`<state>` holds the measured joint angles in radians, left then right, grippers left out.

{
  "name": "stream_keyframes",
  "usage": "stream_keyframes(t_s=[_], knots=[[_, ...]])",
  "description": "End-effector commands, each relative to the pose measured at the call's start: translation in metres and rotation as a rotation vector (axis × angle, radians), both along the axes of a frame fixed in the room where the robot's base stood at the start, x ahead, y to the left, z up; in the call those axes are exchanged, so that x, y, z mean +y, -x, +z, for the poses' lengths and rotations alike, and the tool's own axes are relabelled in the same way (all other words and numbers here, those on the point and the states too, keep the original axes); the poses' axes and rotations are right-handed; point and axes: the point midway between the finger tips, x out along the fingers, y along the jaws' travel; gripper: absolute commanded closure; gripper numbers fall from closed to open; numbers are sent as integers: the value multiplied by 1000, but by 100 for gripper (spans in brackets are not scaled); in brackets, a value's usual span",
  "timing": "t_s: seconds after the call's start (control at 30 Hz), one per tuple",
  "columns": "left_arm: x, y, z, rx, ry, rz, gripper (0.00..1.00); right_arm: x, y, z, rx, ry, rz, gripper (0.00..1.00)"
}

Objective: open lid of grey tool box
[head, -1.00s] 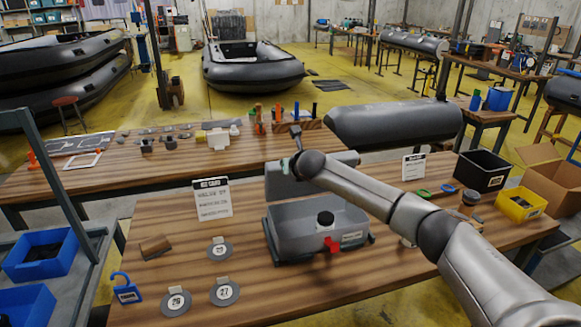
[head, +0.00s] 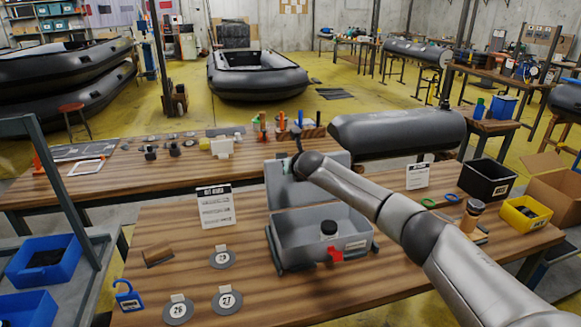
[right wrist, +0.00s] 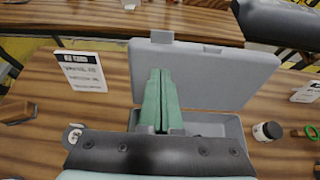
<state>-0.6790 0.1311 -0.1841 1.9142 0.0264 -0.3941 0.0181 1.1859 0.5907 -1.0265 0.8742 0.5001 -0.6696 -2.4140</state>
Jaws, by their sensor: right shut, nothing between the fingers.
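The grey tool box (head: 300,245) stands on the near wooden table with a red latch (head: 335,255) on its front. Its lid (head: 285,190) stands raised at the back, and the inside is exposed. A black-capped jar (head: 328,229) shows within the box. In the right wrist view the raised lid (right wrist: 215,78) fills the middle, with part of the box (right wrist: 215,128) below it. My right gripper (head: 287,165) is at the lid's upper left. Its green fingers (right wrist: 161,75) are together and empty in front of the lid; contact is unclear. My left gripper is out of view.
A white sign card (head: 216,205) stands left of the box, with numbered discs (head: 222,258) in front. A black bin (head: 487,180) and yellow bin (head: 520,212) sit at the right. Another jar (right wrist: 267,131) is right of the box in the wrist view.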

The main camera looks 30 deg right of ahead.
Motion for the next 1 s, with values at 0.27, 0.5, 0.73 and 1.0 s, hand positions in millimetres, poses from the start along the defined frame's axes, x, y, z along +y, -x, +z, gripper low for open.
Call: stream_keyframes(t_s=[0.27, 0.5, 0.73, 1.0], knots=[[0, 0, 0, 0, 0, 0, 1, 0, 2, 0, 0, 0, 0, 100], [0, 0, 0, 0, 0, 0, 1, 4, 22, 6, -1, 1, 2, 100], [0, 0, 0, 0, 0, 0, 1, 10, 43, 13, -1, 2, 1, 100], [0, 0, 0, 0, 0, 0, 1, 15, 65, 19, 0, 0, 0, 100]])
